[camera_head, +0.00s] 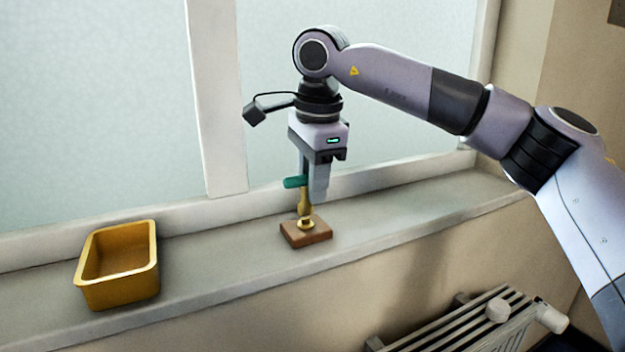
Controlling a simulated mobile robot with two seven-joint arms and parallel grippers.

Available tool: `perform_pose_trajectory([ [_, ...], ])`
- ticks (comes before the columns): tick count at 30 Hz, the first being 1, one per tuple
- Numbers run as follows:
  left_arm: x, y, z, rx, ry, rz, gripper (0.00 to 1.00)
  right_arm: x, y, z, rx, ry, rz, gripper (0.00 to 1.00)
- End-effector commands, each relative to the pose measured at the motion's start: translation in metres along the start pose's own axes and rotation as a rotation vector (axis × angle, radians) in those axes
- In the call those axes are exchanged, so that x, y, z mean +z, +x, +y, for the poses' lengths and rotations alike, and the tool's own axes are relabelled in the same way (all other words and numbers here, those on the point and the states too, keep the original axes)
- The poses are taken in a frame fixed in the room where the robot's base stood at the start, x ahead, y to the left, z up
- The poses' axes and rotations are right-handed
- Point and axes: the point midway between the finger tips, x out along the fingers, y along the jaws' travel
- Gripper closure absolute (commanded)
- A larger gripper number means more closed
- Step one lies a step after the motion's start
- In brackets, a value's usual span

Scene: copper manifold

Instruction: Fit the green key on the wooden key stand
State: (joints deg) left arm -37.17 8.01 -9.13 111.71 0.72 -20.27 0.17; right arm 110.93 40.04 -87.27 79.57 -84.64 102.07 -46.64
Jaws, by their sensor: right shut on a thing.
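The green key (294,182) is between the fingers of my right gripper (312,190), which points straight down and is shut on it. The key's green part sticks out to the left of the fingers. The wooden key stand (306,238) is a small brown block on the window sill, with a brass fitting on its top. A brass upright part shows between the green part and this fitting. I cannot tell whether it belongs to the key or the stand, or whether key and stand touch. The fingers partly hide the key. My left gripper is out of view.
An empty-looking yellow tray (119,293) stands on the sill (215,268) at the left. The window and its frame (216,100) rise behind the sill. A radiator (465,325) is below at the right. The sill is clear between tray and stand.

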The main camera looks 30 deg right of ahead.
Motion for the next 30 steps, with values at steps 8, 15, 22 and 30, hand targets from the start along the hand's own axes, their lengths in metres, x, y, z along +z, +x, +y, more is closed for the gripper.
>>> perform_pose_trajectory([
  [8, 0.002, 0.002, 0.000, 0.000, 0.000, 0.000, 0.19, 0.000, 0.004, 0.001, 0.000, 0.000, -0.001, 1.00],
  [15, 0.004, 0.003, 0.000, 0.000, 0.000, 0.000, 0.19, 0.000, 0.007, 0.001, 0.000, 0.000, -0.001, 1.00],
  [22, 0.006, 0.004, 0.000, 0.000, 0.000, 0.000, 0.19, 0.000, 0.011, 0.002, 0.000, 0.000, -0.001, 1.00],
  [30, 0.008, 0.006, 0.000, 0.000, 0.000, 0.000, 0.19, 0.000, 0.014, 0.003, 0.000, 0.000, -0.001, 1.00],
])
